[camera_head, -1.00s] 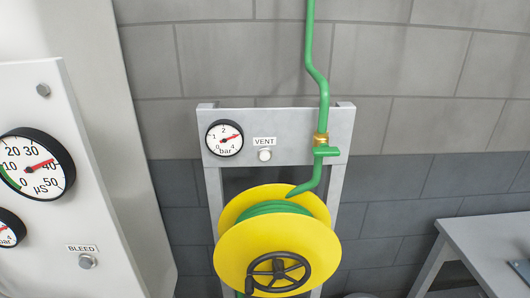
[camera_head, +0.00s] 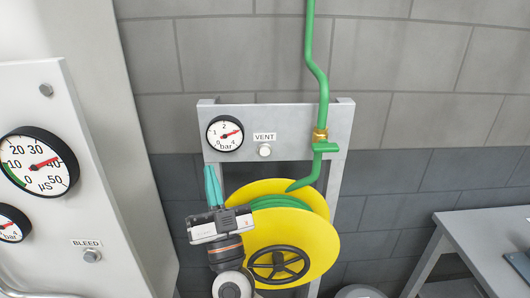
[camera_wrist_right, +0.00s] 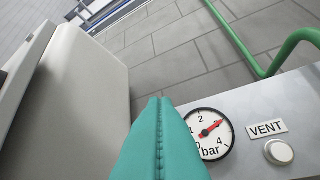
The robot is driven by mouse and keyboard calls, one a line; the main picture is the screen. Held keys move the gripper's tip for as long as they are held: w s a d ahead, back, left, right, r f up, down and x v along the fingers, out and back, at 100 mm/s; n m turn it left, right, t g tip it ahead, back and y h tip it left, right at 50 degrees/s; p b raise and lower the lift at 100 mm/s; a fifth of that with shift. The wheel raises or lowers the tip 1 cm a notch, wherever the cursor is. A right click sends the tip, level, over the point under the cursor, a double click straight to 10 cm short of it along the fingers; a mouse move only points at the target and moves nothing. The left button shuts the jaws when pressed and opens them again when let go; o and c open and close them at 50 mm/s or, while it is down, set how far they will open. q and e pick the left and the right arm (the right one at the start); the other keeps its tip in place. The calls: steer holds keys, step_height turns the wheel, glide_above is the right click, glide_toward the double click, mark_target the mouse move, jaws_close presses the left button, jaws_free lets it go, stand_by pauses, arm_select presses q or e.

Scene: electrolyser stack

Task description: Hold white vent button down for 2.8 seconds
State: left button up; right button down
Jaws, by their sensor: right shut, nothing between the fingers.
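The white vent button (camera_head: 264,151) is a small round knob on the grey metal panel (camera_head: 290,122), just under the VENT label (camera_head: 265,137). It also shows at the lower right of the right wrist view (camera_wrist_right: 279,152). My right gripper (camera_head: 212,172) is below and left of the button in the head view, with its teal fingers shut together and empty, pointing up. In the right wrist view the fingers (camera_wrist_right: 158,105) lie left of the button and clear of it. My left gripper is in neither view.
A bar gauge (camera_head: 225,134) sits left of the button. A yellow hose reel (camera_head: 318,240) stands below the panel, beside my right wrist. A green pipe (camera_head: 318,75) with a valve (camera_head: 324,147) runs down at right. A white cabinet (camera_head: 95,200) with a BLEED button (camera_head: 92,256) stands at left.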

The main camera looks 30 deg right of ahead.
mark_target(265, 151)
steer(key=d+f+m+g+h, duration=0.2)
steer(key=d+m+g+h, duration=0.3)
steer(key=m+g, duration=0.3)
steer(key=s+d+f+m+g+h, duration=0.1)
steer(key=d+m+g+h, duration=0.4)
steer(key=g, duration=0.8)
steer(key=shift+s+f+m+h, duration=0.15)
steer(key=shift+f+m+h, duration=0.55)
steer(key=shift+m+h, duration=1.1)
steer(key=shift+m+y, duration=0.5)
steer(key=w+d+b, duration=0.2)
steer(key=w+d, duration=0.2)
steer(key=w, duration=0.3)
steer(key=shift+w+d, duration=0.25)
steer(key=shift+d, duration=0.05)
